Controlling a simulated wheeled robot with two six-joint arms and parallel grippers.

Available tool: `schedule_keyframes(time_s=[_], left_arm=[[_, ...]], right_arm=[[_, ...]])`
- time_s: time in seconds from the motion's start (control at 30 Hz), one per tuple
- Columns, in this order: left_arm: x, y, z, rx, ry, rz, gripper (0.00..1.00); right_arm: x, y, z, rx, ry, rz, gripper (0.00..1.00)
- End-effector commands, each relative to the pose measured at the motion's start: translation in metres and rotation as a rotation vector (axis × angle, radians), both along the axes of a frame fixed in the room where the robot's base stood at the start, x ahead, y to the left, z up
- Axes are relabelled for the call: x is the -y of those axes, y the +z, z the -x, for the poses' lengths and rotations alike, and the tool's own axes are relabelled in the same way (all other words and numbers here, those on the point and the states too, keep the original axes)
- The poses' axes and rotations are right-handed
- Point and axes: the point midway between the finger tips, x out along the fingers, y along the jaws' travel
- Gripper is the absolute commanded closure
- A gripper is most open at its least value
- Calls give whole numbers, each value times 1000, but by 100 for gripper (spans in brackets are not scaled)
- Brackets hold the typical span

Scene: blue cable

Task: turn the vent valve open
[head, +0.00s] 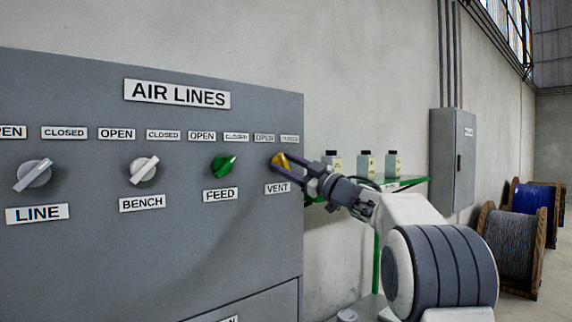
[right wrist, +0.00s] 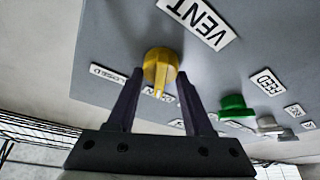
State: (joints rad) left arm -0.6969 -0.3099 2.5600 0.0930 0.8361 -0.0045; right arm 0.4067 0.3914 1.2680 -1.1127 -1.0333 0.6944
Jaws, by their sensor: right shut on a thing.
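The yellow vent valve knob (head: 279,160) is on the right side of the grey panel, above the VENT label (head: 278,188). It also shows in the right wrist view (right wrist: 159,66), where the picture is turned over. My right gripper (head: 284,166) is shut on the knob, with a finger on each side of it. In the right wrist view the knob's ridge points down, towards the OPEN label (right wrist: 158,94), with the CLOSED label (right wrist: 108,75) off to the left. The fingers hide part of the knob in the head view. My left gripper is out of view.
The green FEED knob (head: 223,166) is left of the vent knob, then the white BENCH knob (head: 143,169) and LINE knob (head: 33,174). A green shelf with bottles (head: 365,164), a grey wall box (head: 452,160) and cable spools (head: 510,245) stand to the right.

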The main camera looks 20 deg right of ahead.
Motion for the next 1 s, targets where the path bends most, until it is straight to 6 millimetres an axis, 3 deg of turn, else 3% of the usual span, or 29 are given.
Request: schedule_keyframes(time_s=[0.4, 1.0], left_arm=[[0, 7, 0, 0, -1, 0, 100], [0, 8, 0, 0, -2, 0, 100]], right_arm=[[0, -1, 0, 77, 2, 222, 100], [-1, -2, 0, 96, 2, 271, 100]])
